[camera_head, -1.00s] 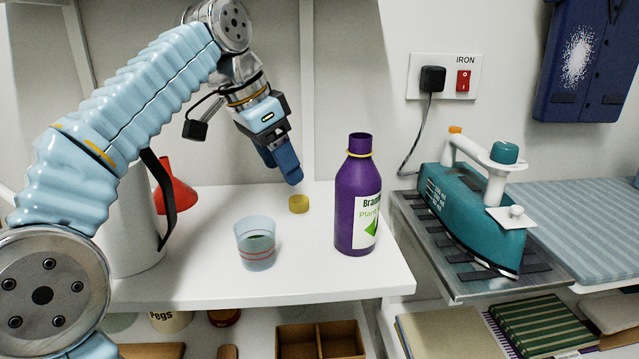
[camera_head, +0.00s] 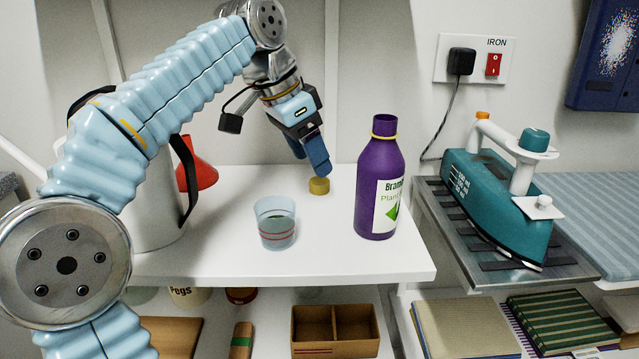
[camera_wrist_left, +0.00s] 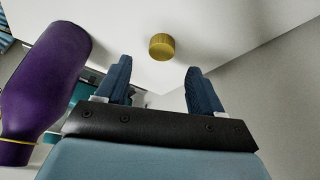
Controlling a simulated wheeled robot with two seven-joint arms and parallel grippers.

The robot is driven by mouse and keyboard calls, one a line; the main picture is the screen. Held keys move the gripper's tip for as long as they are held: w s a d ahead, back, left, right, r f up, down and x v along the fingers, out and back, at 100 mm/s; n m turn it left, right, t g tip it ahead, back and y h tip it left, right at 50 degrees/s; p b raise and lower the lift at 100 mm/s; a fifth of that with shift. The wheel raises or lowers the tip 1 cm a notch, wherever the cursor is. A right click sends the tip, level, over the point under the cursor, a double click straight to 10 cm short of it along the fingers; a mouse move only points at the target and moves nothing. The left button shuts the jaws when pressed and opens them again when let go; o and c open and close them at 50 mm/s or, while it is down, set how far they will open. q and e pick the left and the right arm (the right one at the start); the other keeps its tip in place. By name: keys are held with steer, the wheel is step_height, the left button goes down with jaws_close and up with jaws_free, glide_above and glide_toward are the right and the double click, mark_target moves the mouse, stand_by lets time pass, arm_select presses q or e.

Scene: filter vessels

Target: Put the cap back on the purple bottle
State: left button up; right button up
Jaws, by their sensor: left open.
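The purple bottle (camera_head: 380,185) stands upright and uncapped on the white shelf, with a yellow ring at its neck. It also shows at the left of the left wrist view (camera_wrist_left: 45,75). The yellow cap (camera_head: 319,186) lies on the shelf to the left of the bottle and behind the glass. My left gripper (camera_head: 322,170) is open and points down just above the cap. In the left wrist view the cap (camera_wrist_left: 162,46) sits beyond the two blue fingertips (camera_wrist_left: 158,78), apart from them. My right gripper is not in view.
A clear measuring cup (camera_head: 275,225) stands at the front of the shelf (camera_head: 330,262). A white jug (camera_head: 155,215) and red funnel (camera_head: 200,174) stand at the left. A teal iron (camera_head: 500,200) sits on a metal rest at the right. The shelf between cup and bottle is clear.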

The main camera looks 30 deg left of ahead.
mark_target(319, 181)
arm_select(q)
steer(key=x, duration=0.4)
steer(key=shift+f, duration=0.45)
steer(key=shift+c, duration=0.3)
steer(key=c, duration=1)
